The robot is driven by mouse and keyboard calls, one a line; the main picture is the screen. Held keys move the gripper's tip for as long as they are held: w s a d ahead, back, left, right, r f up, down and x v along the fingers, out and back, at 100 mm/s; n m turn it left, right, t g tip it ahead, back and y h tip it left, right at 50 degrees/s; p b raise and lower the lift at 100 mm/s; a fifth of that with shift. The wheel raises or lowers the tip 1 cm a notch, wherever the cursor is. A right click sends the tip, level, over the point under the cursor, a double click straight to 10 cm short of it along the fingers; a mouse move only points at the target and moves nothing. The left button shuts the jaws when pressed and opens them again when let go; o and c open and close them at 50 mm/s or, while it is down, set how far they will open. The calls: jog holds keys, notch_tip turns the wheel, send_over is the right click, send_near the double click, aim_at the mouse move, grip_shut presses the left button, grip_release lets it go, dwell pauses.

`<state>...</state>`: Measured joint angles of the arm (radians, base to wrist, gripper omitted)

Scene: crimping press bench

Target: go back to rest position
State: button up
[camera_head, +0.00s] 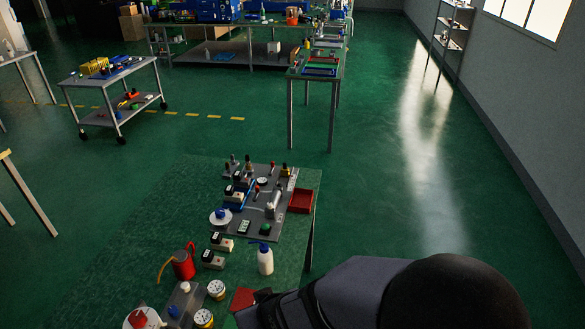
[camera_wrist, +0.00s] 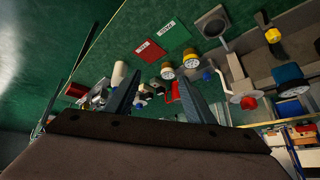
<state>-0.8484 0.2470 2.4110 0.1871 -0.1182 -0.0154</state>
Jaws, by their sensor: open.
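My gripper (camera_wrist: 157,90) shows in the wrist view with its two dark fingers spread apart. It is open, and I see nothing held between the fingers. Bench items show beyond the fingertips, apart from them as far as I can tell. In the head view my dark arm comes in at the bottom right over the near edge of the green bench (camera_head: 130,215); the fingers cannot be made out there. The grey fixture plate (camera_head: 236,229) with several small parts lies farther along the bench.
A white bottle (camera_head: 265,260), a red oil can (camera_head: 183,265) and round yellow-and-white gauges (camera_head: 216,289) stand near my arm. A red bin (camera_head: 301,201) sits at the plate's right. Open floor lies right of the bench; a wheeled cart (camera_head: 110,75) stands behind left.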

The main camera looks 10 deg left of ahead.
jog(key=w+d+m+g+h, duration=0.2)
jog(key=d+m+h, duration=0.1)
jog(key=d, duration=1.3)
jog(key=s+d+r+m+g+h, duration=0.1)
jog(key=s+d+m, duration=0.1)
jog(key=s+d, duration=0.2)
jog(key=s+d+r+m+g, duration=0.1)
jog(key=s+d, duration=0.3)
jog(key=d, duration=0.7)
jog(key=shift+s+d+m+g+h, duration=0.15)
jog(key=shift+m+g+h, duration=0.25)
jog(key=shift+m, duration=0.4)
